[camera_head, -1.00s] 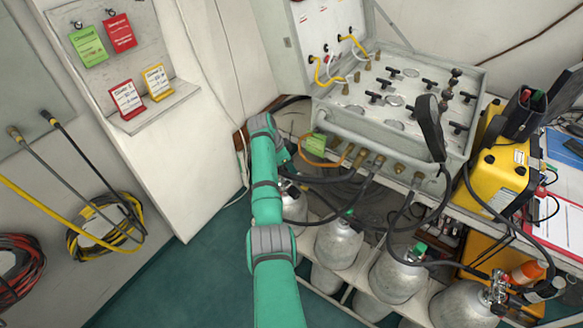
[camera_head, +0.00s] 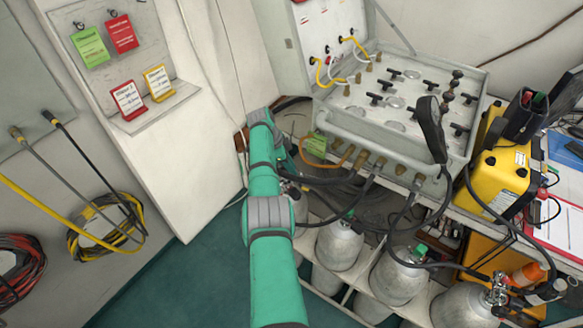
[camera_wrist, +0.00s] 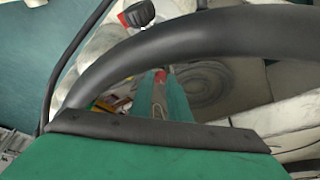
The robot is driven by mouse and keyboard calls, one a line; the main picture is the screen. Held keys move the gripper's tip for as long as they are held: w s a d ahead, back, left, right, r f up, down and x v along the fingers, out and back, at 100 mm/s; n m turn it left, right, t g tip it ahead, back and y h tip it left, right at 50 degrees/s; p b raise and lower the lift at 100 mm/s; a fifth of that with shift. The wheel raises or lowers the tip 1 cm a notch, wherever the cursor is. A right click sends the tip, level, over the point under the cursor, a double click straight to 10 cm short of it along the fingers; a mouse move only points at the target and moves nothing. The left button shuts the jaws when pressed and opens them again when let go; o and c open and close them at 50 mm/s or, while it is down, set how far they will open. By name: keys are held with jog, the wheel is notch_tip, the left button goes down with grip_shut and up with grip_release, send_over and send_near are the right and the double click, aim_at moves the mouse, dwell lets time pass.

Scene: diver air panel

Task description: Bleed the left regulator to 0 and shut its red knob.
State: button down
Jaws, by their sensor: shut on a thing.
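In the wrist view, my gripper (camera_wrist: 163,88) points away from the camera, its two green fingers close together. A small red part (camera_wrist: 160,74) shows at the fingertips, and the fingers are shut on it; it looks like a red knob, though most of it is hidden. A thick black hose (camera_wrist: 200,38) arches across the view in front of the fingers. A second knob, black and red (camera_wrist: 137,14), shows at the top. In the head view my green arm covers the gripper and the left regulator. No gauge reading is legible.
The grey air panel (camera_head: 345,118) stands at the right with hoses along its front edge. Silver cylinders (camera_head: 338,246) stand on a white rack below. A yellow case (camera_head: 500,175) is beside the panel. A white cabinet wall (camera_head: 190,170) is close to my arm's left.

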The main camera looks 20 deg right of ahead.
jog(key=shift+f, duration=0.1)
jog(key=c, duration=1.7)
grip_release()
jog(key=shift+o, duration=0.2)
jog(key=v, duration=1.1)
